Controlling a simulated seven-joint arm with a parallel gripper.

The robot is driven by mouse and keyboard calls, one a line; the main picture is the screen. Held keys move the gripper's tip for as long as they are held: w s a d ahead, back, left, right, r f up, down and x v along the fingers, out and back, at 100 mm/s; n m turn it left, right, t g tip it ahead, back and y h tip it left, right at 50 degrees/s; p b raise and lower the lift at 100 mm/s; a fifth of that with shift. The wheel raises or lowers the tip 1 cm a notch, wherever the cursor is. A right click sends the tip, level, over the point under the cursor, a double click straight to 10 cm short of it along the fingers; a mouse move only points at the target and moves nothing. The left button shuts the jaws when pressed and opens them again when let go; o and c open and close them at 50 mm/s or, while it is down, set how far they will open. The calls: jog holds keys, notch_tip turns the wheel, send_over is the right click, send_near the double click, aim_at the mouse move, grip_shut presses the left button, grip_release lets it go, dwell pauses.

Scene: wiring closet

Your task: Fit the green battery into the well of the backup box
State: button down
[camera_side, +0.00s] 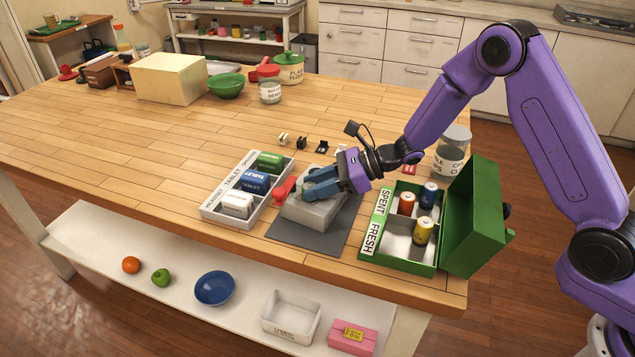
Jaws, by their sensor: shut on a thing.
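The backup box (313,215) is a light grey block on a dark grey mat (300,237) near the table's front edge. A red part (284,190) sticks up at its left side. My gripper (308,188) is directly over the top of the box, its blue fingers pointing left and low. It is shut on the green battery, of which at most a small sliver shows between the fingers. The fingers hide the battery's lower end and the well, so I cannot tell whether the battery is in the well or above it.
Right of the mat, an open green case (378,222) marked SPENT and FRESH holds red, blue and yellow batteries (423,230); its lid (472,220) stands up. On the left, a white tray (215,213) holds green, blue and white packs. Small black parts (321,147) lie behind.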

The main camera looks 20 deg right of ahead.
jog(key=shift+f, duration=0.15)
jog(key=c, duration=0.7)
grip_release()
jog(key=shift+v, duration=2.5)
